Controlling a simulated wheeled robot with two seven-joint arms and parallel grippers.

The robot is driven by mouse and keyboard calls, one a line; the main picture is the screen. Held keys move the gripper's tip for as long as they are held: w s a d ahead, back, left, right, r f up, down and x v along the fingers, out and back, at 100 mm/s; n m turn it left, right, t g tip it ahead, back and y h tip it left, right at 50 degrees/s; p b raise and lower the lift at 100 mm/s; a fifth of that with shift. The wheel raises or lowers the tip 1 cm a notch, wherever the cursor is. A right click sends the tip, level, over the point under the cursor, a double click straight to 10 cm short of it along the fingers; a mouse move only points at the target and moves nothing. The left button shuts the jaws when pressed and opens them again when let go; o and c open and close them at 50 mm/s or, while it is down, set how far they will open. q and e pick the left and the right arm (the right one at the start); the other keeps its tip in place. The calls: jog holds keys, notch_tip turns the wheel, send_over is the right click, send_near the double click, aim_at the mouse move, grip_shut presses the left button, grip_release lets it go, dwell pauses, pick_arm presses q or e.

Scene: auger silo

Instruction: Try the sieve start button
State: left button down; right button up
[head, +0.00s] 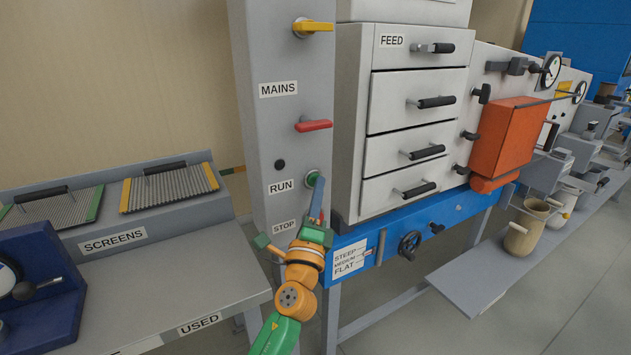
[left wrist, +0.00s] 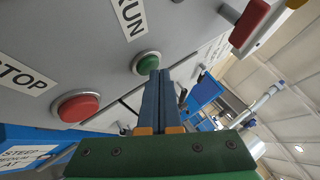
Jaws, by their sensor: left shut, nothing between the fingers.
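The green button (head: 311,179) sits beside the RUN label (head: 283,187) on the grey column. It also shows in the left wrist view (left wrist: 146,62), with a pale ring around it. My left gripper (head: 319,186) is shut and empty, its blue fingers pointing up at the green button. In the left wrist view the fingertips (left wrist: 158,73) overlap the button's lower right edge. I cannot tell whether they touch it. The red button (left wrist: 77,106) by the STOP label (left wrist: 22,77) is beside the fingers; in the head view my gripper hides it. My right gripper is not in view.
Above are a red lever (head: 314,125) and a yellow lever (head: 311,27) by the MAINS label (head: 278,89). The drawer cabinet (head: 352,130) stands close right of the column. A blue beam with a black handwheel (head: 410,245) runs below. A bench with screens (head: 170,186) stands left.

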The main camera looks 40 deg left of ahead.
pick_arm(q)
jog(key=shift+w+a, duration=0.1)
jog(key=shift+a, duration=0.2)
dwell(0.4)
jog(key=shift+d, duration=0.15)
dwell(0.3)
jog(key=shift+s+d, duration=0.35)
jog(key=shift+d, duration=0.3)
jog(key=shift+d, duration=0.1)
jog(key=shift+s+d, duration=0.3)
jog(key=shift+d, duration=0.45)
jog(key=shift+s+d, duration=0.35)
jog(key=shift+d, duration=0.35)
jog(key=shift+s+d, duration=0.3)
jog(key=shift+d, duration=0.45)
